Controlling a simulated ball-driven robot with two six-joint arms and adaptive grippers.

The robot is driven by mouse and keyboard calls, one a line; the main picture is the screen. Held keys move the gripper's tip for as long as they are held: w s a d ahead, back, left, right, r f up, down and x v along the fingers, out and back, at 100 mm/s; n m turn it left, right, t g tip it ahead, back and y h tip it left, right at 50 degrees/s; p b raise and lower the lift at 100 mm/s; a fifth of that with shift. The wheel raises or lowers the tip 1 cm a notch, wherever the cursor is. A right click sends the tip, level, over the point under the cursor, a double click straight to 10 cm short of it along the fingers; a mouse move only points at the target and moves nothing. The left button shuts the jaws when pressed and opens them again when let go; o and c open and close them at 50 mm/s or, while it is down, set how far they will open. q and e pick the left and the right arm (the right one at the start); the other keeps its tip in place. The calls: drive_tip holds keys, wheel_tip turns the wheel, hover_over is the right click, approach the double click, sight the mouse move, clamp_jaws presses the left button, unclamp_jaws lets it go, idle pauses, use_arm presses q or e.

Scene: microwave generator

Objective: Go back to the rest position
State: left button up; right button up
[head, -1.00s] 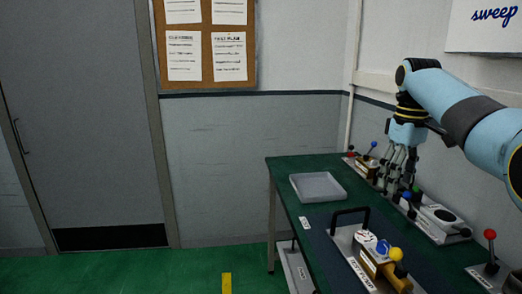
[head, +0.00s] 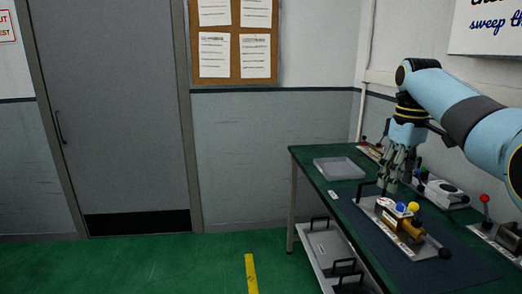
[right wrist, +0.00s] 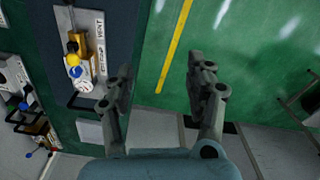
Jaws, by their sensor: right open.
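My right gripper (head: 394,172) hangs from my raised light-blue arm at the right of the head view, fingers pointing down. In the picture it overlaps the green table (head: 312,165). It is open and empty. In the right wrist view, its two grey fingers (right wrist: 160,70) are spread apart with green floor and some tabletop below, and nothing lies between the tips. My left gripper does not show.
The table carries a grey tray (head: 338,168), a lever unit with yellow and blue knobs (head: 401,226), a white unit (head: 445,192) and a red-knobbed lever (head: 485,198). Handled boxes (head: 330,243) sit below. Floor left of the table is clear before the grey door (head: 110,110).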

drive_tip(key=s+f+g+b, duration=0.2)
drive_tip(key=s+f+b, duration=0.2)
drive_tip(key=s+f, duration=0.8)
drive_tip(key=s+f+g+b, duration=0.1)
drive_tip(key=s+f+b, duration=0.4)
drive_tip(key=f, duration=1.2)
drive_tip(key=s+f+g+b, duration=0.25)
drive_tip(key=s+f, duration=0.75)
drive_tip(key=f, duration=0.5)
drive_tip(key=s+f+m+t+b, duration=0.15)
drive_tip(key=s+f+b, duration=0.55)
drive_tip(key=s+f, duration=1.15)
drive_tip(key=s+f+m+t+b, duration=0.15)
drive_tip(key=s+f+b, duration=0.45)
drive_tip(key=s+f, duration=1.25)
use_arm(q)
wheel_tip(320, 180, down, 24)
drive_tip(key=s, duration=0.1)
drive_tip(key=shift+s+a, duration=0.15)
use_arm(e)
drive_tip(key=w+r+t, duration=0.1)
drive_tip(key=w+r+m+t, duration=0.1)
drive_tip(key=w+r+t, duration=0.1)
drive_tip(key=shift+r+m+h, duration=0.3)
drive_tip(key=shift+h, duration=0.1)
